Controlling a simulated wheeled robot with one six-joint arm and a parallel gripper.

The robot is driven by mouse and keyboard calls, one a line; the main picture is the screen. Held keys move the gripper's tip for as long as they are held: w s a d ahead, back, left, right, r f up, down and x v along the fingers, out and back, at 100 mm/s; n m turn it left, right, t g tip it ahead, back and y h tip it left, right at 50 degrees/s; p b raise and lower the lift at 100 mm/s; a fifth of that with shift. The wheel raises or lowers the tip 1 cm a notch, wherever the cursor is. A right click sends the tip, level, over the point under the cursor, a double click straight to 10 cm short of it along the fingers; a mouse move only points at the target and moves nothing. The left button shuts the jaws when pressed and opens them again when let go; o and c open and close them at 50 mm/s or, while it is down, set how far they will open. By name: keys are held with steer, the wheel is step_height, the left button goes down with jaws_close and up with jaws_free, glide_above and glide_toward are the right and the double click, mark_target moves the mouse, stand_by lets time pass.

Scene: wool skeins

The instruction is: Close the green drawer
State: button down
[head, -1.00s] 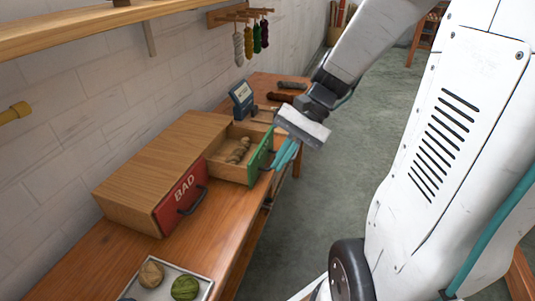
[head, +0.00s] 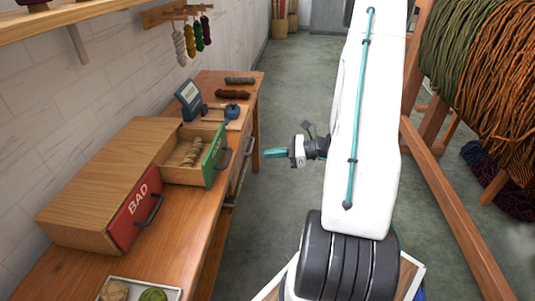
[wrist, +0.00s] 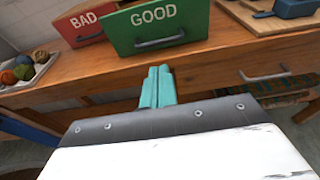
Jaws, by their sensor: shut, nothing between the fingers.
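The green drawer (head: 213,160) stands pulled out of the wooden cabinet (head: 95,190) on the workbench, with a beige skein (head: 192,152) inside. In the wrist view its green front (wrist: 155,28) reads GOOD and has a dark handle (wrist: 160,41). My gripper (head: 270,153) is to the right of the drawer, out past the bench edge and apart from it. Its teal fingers (wrist: 158,85) are together and empty, and point toward the drawer front in the wrist view. The red drawer (head: 135,212), marked BAD, is closed beside it.
A tray (head: 172,293) with yarn balls sits at the near end of the bench (head: 190,240). A small blue-framed display (head: 190,98) and dark skeins (head: 233,95) are at the far end. Floor (head: 275,100) is free right of the bench. A rack with large skeins (head: 505,70) stands at right.

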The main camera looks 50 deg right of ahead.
steer(key=x, duration=1.1)
steer(key=shift+w, duration=0.15)
steer(key=shift+w+a, duration=0.1)
steer(key=shift+a, duration=0.1)
